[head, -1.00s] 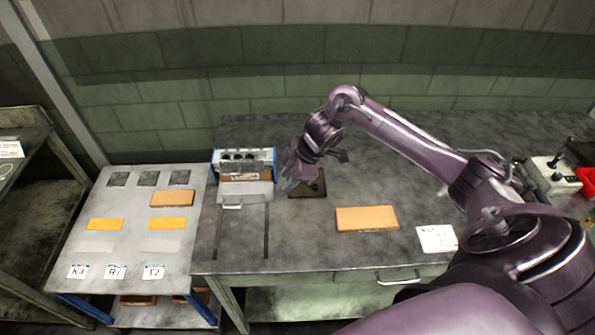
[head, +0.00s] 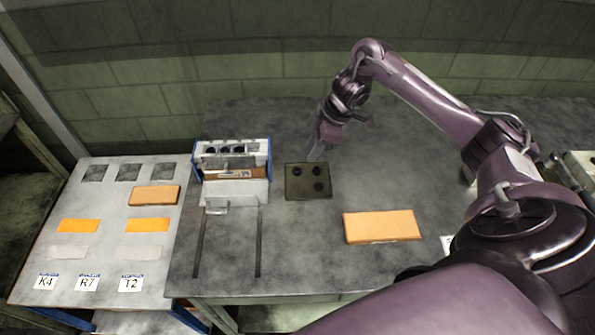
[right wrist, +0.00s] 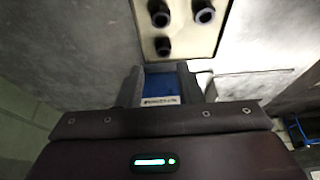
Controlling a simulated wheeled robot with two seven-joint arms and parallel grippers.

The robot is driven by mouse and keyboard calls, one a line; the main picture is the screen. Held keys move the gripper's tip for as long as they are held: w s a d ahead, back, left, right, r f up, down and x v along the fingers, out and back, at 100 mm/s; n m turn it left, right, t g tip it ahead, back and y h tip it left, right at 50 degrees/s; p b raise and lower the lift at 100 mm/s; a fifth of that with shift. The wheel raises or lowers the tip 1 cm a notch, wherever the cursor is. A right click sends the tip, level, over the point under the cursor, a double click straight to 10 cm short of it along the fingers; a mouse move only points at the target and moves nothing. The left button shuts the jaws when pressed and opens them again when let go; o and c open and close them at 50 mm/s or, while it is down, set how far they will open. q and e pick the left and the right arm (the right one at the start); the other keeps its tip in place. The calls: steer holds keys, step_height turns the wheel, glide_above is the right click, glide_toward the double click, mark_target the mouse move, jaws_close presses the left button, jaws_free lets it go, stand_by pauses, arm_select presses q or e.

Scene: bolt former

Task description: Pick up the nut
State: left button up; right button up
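Three small dark ring-shaped pieces, which look like nuts, sit on a dark square plate (head: 305,193) on the bench. One ring (head: 318,187) is at the plate's near right. The wrist view shows the pale-looking plate (right wrist: 186,47) with a ring (right wrist: 163,46) nearest the fingers. My right gripper (head: 316,155) hangs at the plate's far right edge. In the wrist view its two grey fingers (right wrist: 162,76) are apart, with no ring between them. A blue patch with a white label (right wrist: 160,100) shows in the gap; I cannot tell what it belongs to. My left gripper is out of view.
A white and blue machine (head: 232,190) stands left of the plate, with two dark rails before it. An orange-tan block (head: 382,226) lies right of the plate.

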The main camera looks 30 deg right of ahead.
mark_target(297, 169)
steer(key=shift+w+a+f, duration=0.1)
steer(key=shift+a+f, duration=0.1)
steer(key=shift+f, duration=0.3)
steer(key=shift+a+f, duration=0.25)
steer(key=shift+f, duration=0.05)
steer(key=shift+a+f, duration=0.25)
steer(key=shift+a, duration=0.05)
steer(key=p+x, duration=0.1)
steer(key=x, duration=0.2)
steer(key=shift+w+a+f+p, duration=0.15)
steer(key=shift+a+f+p, duration=0.05)
steer(key=shift+f+p, duration=0.15)
steer(key=shift+w+a+f, duration=0.1)
steer(key=shift+f, duration=0.35)
jaws_close()
steer(key=shift+r, duration=0.15)
